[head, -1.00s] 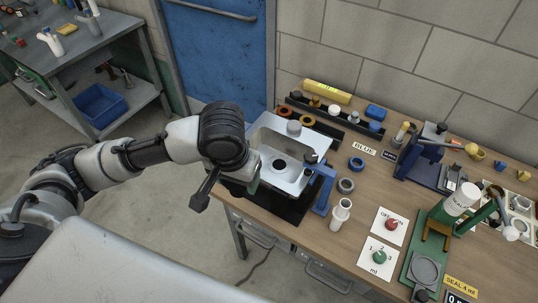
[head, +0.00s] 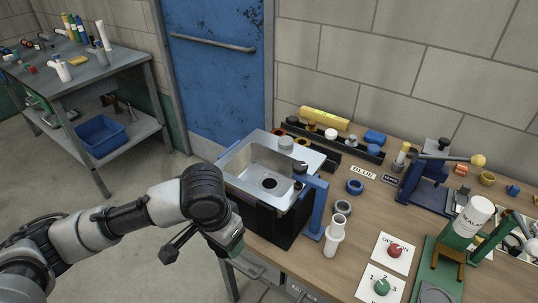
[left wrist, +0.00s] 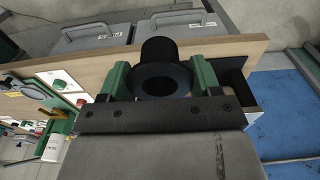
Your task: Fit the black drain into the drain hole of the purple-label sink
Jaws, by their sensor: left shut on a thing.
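A metal sink (head: 252,157) sits in a black stand (head: 268,221) at the table's left end. Its dark round drain hole (head: 269,184) shows in the basin floor, with nothing visible standing in it. My left gripper (head: 234,245) is low in front of the sink, at the table's left edge, outside the basin. In the left wrist view its green fingers (left wrist: 162,82) are shut on the black drain (left wrist: 160,50), a short cylinder with a wide round flange. The drain is hidden in the head view. My right gripper is not in view.
A blue clamp post (head: 314,207) stands at the sink's right side. A white fitting (head: 335,236), grey ring (head: 343,207) and blue ring (head: 355,187) lie to its right. A black rack (head: 330,137) runs behind. Button cards (head: 380,286) and a green stand (head: 445,275) are farther right.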

